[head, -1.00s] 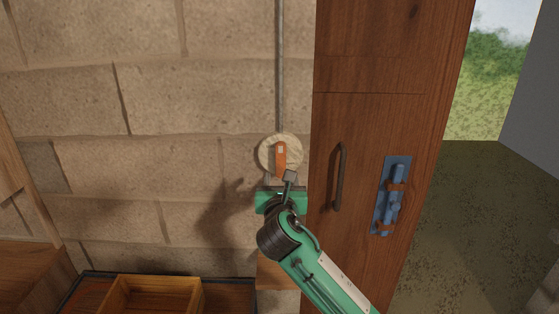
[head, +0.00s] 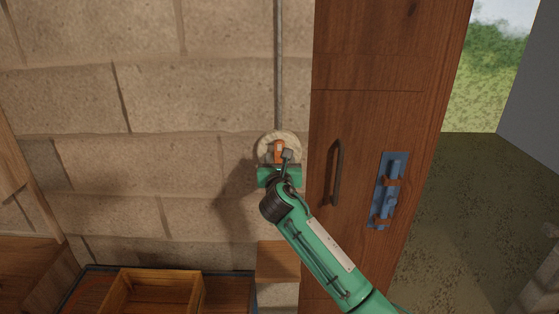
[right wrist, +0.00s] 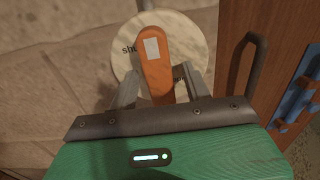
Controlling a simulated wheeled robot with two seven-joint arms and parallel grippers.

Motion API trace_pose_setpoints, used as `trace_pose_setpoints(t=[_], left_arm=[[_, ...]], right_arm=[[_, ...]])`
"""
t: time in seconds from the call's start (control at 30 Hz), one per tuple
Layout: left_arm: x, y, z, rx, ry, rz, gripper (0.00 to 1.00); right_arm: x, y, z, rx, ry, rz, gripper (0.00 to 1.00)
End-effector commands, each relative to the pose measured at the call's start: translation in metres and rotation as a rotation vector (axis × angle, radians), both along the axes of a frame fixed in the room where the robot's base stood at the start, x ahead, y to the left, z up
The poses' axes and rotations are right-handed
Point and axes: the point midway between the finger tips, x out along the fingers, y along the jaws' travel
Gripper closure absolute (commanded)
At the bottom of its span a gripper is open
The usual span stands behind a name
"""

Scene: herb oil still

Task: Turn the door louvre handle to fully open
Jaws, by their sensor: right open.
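The louvre handle is an orange lever (head: 279,148) on a round pale plate (head: 291,137) on the stone wall, left of the wooden door. In the right wrist view the orange lever (right wrist: 154,62) runs nearly upright, with a light patch near its upper end. The round plate (right wrist: 190,38) behind it bears partly hidden lettering. My right gripper (head: 279,164) is at the lever. In the right wrist view its two fingers (right wrist: 157,82) stand apart on either side of the lever, with a gap visible at each side. My left gripper is not in view.
The wooden door (head: 365,120) has a dark pull handle (head: 338,172) and a blue bolt (head: 388,190) close to the right of my arm. A thin metal rod (head: 279,70) runs up the wall from the plate. A wooden box (head: 155,277) sits at lower left.

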Motion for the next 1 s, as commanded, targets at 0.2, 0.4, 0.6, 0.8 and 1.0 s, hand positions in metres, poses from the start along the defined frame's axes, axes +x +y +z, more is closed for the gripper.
trace_pose_setpoints(t=[0.2, 0.4, 0.6, 0.8, 1.0], left_arm=[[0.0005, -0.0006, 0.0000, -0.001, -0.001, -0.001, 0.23], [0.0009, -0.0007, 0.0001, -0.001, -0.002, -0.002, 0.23], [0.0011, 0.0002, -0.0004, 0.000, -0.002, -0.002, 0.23], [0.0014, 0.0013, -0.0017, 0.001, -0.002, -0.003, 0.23], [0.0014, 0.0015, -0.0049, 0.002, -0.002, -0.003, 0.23]], right_arm=[[-0.0002, 0.0002, 0.0000, 0.000, 0.000, 0.000, 0.88], [-0.0003, 0.0002, -0.0001, 0.004, 0.000, 0.000, 0.96], [-0.0003, 0.0002, -0.0003, 0.050, 0.000, 0.000, 0.95], [-0.0004, 0.0006, -0.0008, 0.168, 0.001, 0.001, 0.95], [-0.0005, 0.0009, -0.0011, 0.347, 0.001, 0.001, 0.95]])
